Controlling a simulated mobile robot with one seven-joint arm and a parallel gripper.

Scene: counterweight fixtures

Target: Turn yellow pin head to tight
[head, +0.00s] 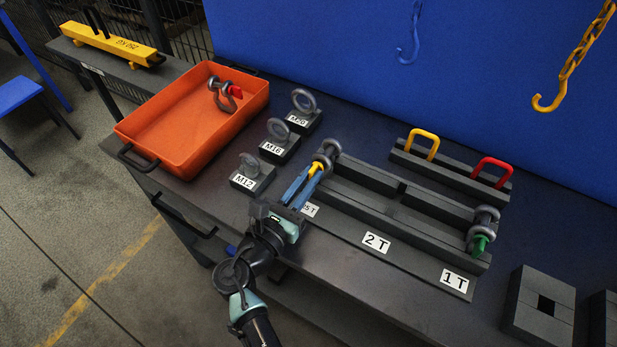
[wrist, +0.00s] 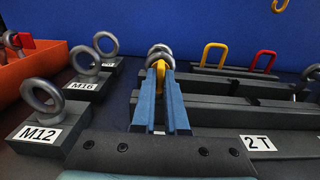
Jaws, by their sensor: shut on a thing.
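The yellow pin head (head: 315,167) belongs to a grey shackle (head: 328,151) at the left end of the long dark rack, above a label partly hidden by my gripper. My gripper (head: 307,178) has long blue fingers that reach up from the front edge and are shut on the yellow pin head. In the wrist view the yellow pin head (wrist: 160,70) sits between the fingertips, with the grey shackle (wrist: 160,52) just behind it. The fingers hide part of the head's sides. How tight the pin is cannot be seen.
The rack (head: 380,205) has a 2T label at mid-length and a green-pinned shackle (head: 481,232) at its 1T end. Eyebolt blocks (head: 252,178) marked M12, M16 and M20 stand left. An orange tray (head: 165,122) holds a red-pinned shackle (head: 224,93). Yellow and red handles (head: 425,143) stand behind.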

